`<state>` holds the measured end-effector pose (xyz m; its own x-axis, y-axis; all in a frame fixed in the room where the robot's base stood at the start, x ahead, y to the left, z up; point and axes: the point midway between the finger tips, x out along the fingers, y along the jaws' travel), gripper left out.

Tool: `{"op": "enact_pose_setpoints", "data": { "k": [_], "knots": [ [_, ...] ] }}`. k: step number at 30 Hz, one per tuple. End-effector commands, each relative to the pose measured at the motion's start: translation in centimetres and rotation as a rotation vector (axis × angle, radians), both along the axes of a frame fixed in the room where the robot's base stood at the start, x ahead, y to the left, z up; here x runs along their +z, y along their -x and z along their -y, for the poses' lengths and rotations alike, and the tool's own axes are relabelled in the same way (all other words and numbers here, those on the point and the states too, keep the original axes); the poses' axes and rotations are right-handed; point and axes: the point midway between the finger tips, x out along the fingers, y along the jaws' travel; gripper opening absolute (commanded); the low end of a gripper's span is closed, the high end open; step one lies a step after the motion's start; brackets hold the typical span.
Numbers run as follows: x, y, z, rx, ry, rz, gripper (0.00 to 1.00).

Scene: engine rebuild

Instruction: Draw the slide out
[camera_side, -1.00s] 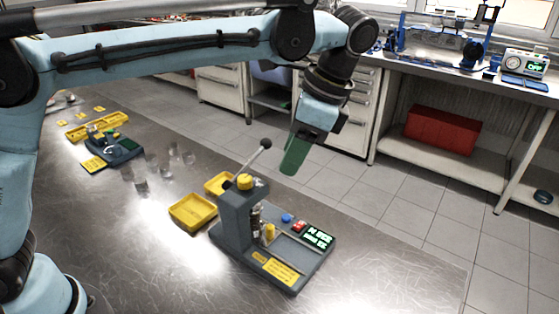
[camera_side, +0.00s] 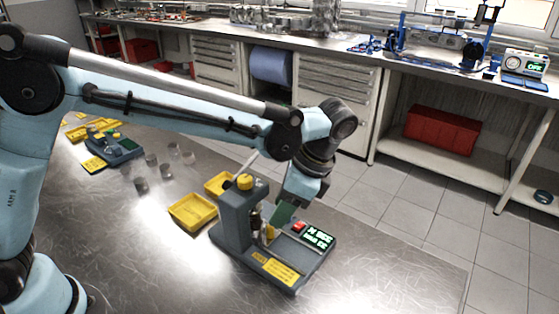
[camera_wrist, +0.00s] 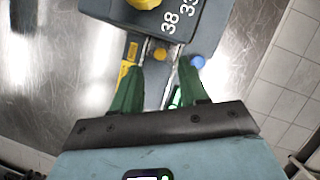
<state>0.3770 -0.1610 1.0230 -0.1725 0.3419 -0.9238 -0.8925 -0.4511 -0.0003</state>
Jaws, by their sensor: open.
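The grey bench press (camera_side: 236,215) stands on the metal table, with a light channel in its base that seems to carry the slide. A small yellow knob (camera_side: 270,231) stands upright in this channel, near the press column; it also shows in the wrist view (camera_wrist: 160,54). My gripper (camera_side: 281,218) is low over the base, behind the knob in the side view. In the wrist view, my gripper (camera_wrist: 159,67) has its two green fingers apart, with the knob between and just beyond the tips in the picture. I cannot tell any contact. The slide itself is hard to make out.
Yellow trays (camera_side: 193,212) stand left of the press. Several clear cups (camera_side: 151,160) and another grey device (camera_side: 122,150) are farther left.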

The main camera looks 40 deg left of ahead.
Motion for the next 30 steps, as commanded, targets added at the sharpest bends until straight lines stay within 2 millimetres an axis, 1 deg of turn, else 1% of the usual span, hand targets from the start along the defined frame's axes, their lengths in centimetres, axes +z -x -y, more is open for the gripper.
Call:
{"op": "enact_pose_setpoints", "data": {
  "k": [3,10,15,23,26,30],
  "knots": [
    [-1.8,0.3,-0.7,0.002,0.0,0.001,0.43],
    [-4.1,0.7,-1.6,0.002,0.001,0.001,0.43],
    [-4.8,0.9,-1.8,0.001,0.0,0.002,0.43],
    [-4.9,0.9,-1.8,0.001,0.001,0.001,0.43],
    [-4.9,0.9,-1.8,0.001,0.001,0.001,0.3],
    [-4.9,0.9,-1.8,0.001,0.001,0.001,0.08]
  ]
}}
